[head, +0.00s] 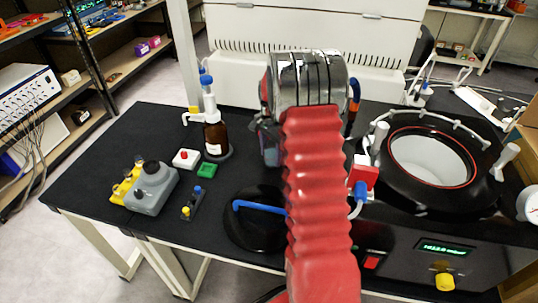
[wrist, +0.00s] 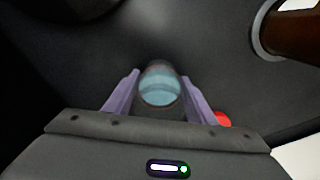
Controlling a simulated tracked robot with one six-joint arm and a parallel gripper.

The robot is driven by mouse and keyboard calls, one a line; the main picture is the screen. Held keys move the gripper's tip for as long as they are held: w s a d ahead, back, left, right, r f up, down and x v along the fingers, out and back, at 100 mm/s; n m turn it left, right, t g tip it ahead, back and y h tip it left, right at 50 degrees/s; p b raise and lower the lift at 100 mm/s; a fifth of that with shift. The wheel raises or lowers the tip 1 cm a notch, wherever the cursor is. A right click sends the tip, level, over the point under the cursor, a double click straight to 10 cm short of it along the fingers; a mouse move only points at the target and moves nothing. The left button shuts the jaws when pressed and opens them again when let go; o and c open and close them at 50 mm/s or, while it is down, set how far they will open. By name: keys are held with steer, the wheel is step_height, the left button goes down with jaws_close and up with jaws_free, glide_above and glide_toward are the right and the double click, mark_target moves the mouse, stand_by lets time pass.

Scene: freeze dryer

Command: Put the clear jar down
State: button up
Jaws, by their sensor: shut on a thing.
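In the wrist view the clear jar (wrist: 160,88) is seen end-on as a round, pale blue-tinted shape between the two purple fingers of my gripper (wrist: 159,77). The fingers are shut on its sides. Dark table surface lies around and beyond it; I cannot tell whether the jar touches it. In the head view my red-sleeved arm and metal wrist block most of the gripper and the jar. Only a glassy, dark patch shows left of the sleeve, and I cannot tell what it is.
The freeze dryer's round chamber (head: 432,160) stands right.

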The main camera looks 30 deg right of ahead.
steer(key=o, duration=1.2)
steer(key=shift+f, duration=0.1)
step_height(320, 180, up, 12)
steer(key=shift+r, duration=0.1)
stand_by(0.3)
